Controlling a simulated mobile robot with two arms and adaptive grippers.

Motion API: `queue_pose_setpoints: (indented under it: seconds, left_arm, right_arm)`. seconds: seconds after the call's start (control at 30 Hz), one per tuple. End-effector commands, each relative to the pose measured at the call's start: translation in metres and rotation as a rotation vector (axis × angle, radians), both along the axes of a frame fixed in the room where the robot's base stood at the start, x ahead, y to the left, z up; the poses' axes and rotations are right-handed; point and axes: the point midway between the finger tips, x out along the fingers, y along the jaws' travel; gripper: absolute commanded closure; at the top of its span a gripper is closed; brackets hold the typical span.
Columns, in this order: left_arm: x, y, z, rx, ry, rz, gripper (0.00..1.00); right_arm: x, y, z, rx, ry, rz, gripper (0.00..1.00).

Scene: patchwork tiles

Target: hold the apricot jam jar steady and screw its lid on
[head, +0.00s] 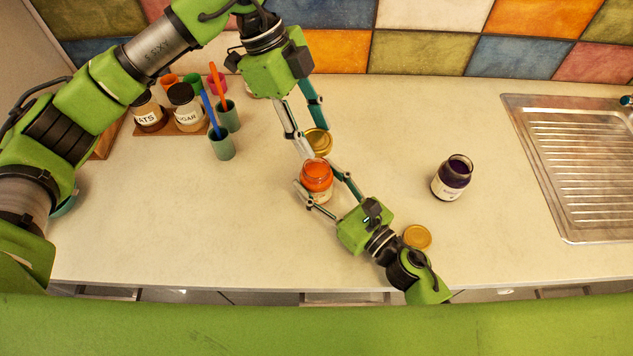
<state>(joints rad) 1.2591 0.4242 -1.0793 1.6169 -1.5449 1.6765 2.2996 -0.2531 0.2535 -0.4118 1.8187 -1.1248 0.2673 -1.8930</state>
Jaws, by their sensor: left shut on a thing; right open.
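The apricot jam jar (317,183), with orange contents and a pale label, stands upright on the counter with no lid on it. My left gripper (311,145) is shut on a gold lid (319,139), held just behind the jar's mouth in the picture; I cannot tell its exact height. My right gripper (325,188) reaches in from the lower right. It is open, with one finger on each side of the jar; whether they touch the glass is unclear.
A dark purple jam jar (453,178) stands open to the right. Another gold lid (417,237) lies near my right arm. Storage jars (186,107) and green cups with utensils (221,145) stand at the left. A sink (585,165) is at the far right.

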Motion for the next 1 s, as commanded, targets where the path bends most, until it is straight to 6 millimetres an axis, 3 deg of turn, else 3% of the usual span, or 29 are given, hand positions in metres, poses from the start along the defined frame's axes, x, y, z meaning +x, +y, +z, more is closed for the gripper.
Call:
queue_pose_setpoints:
  seconds: [0.3,0.7,0.73,0.9,0.93,1.0]
  left_arm:
    - [0.0,0.0,0.0,0.0,0.0,0.0,0.65]
    - [0.0,0.0,0.0,0.0,0.0,0.0,0.65]
    - [0.0,0.0,0.0,0.0,0.0,0.0,0.65]
    - [0.0,0.0,0.0,0.0,0.0,0.0,0.65]
    - [0.0,0.0,0.0,0.0,0.0,0.0,0.65]
    - [0.0,0.0,0.0,0.0,0.0,0.0,0.65]
  right_arm:
    - [0.034,0.029,0.0,0.001,-0.001,0.0,0.48]
    - [0.038,0.033,0.0,0.001,0.001,0.0,0.48]
    - [0.038,0.033,0.0,0.001,0.001,0.0,0.51]
    - [0.038,0.033,0.0,0.001,0.001,0.0,0.95]
    - [0.038,0.033,0.0,0.001,0.001,0.0,1.0]
    - [0.038,0.033,0.0,0.001,0.001,0.0,1.0]
